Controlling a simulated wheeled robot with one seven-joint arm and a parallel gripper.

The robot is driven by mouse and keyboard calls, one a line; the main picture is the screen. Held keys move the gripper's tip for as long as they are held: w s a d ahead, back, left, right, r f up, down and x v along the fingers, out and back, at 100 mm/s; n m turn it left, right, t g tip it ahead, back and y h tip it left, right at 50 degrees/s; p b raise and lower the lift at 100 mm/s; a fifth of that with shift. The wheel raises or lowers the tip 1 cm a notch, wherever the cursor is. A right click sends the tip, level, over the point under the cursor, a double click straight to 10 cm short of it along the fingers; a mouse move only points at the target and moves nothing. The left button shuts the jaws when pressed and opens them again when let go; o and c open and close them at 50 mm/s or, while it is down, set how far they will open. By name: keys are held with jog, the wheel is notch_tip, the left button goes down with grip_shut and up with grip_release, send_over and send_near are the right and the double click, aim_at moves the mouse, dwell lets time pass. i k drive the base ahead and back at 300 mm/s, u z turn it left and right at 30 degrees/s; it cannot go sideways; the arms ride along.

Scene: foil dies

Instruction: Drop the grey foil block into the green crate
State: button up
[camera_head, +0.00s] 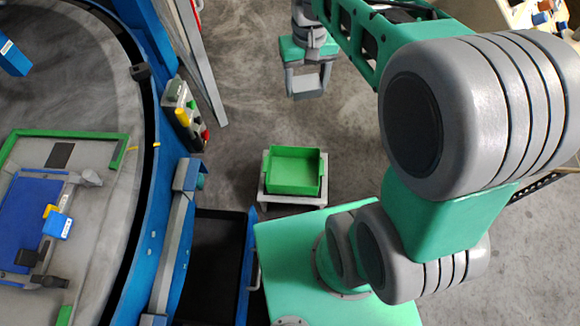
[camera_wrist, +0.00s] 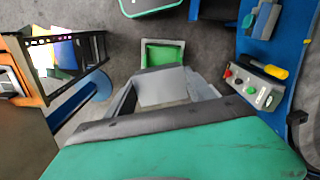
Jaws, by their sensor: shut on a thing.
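My gripper (camera_head: 307,84) shows at the upper middle of the head view. It is shut on the grey foil block (camera_head: 308,80), held in the air between its fingers. In the wrist view the block (camera_wrist: 163,87) lies between the two grey fingers (camera_wrist: 165,95). The green crate (camera_head: 295,172) stands on a small grey stand below my gripper in the head view, and it looks empty. The crate also shows in the wrist view (camera_wrist: 162,54), just beyond the block. The gripper and block are apart from the crate.
A blue-rimmed round machine (camera_head: 137,230) fills the left. A dark open drawer (camera_head: 218,260) stands below. A rack with coloured sheets (camera_wrist: 65,53) is at the wrist view's left. Grey floor surrounds the crate.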

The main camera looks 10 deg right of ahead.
aim_at(296, 174)
jog(key=u, duration=3.9)
jog(key=k, duration=0.75)
jog(key=z, duration=1.25)
jog(key=i, duration=0.5)
jog(key=z, duration=0.05)
